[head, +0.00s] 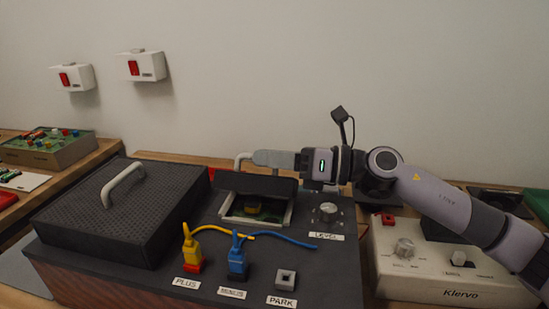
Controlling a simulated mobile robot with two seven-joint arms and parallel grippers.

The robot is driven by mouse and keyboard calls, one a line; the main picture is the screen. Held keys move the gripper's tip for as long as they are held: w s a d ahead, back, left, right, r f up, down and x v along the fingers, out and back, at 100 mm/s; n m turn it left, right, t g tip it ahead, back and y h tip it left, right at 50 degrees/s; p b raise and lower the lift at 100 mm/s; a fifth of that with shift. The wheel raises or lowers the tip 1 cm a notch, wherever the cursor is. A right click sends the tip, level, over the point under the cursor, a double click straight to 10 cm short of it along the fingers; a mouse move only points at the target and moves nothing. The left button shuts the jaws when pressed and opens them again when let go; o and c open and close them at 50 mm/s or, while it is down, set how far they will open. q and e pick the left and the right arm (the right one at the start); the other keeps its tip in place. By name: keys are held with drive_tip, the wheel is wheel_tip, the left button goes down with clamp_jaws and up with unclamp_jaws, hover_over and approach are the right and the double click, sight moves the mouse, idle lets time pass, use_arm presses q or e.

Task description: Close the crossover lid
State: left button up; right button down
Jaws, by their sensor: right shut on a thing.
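The crossover lid (256,184) is a dark panel standing tilted up at the back edge of an opening in the dark cabinet (330,275). Inside the light-framed opening, part of a circuit board (254,210) shows. A pale bent handle (241,162) shows at the lid's upper left. My right gripper (258,158) reaches in from the right above the lid and is shut on this handle; its fingers hide part of it. My left gripper is not in view.
A black textured panel with a handle (122,186) lies left of the opening. Yellow (192,245) and blue (237,262) plugs with cables, a PARK socket (284,281) and a LEVEL knob (328,211) surround it. A cream Klervo unit (440,277) stands at right.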

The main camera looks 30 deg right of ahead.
sight(268, 177)
drive_tip(key=s+f+n+b, duration=0.1)
drive_tip(key=a+f+n+b, duration=0.1)
drive_tip(key=shift+s+a+f+n, duration=0.1)
drive_tip(key=shift+s+n, duration=0.3)
drive_tip(key=shift+s+a+f+n+b, duration=0.25)
drive_tip(key=shift+n+b, duration=0.15)
drive_tip(key=shift+b, duration=0.15)
drive_tip(key=shift+s+a+f+n+b, duration=0.3)
drive_tip(key=shift+s+f+n+b, duration=0.15)
drive_tip(key=shift+n+b, duration=0.45)
drive_tip(key=shift+s+a+f+n+b, duration=0.3)
drive_tip(key=shift+f+n+b, duration=0.2)
drive_tip(key=shift+n+b, duration=0.35)
drive_tip(key=c, duration=1.2)
unclamp_jaws()
drive_tip(key=shift+o, duration=0.2)
drive_tip(key=shift+s, duration=0.1)
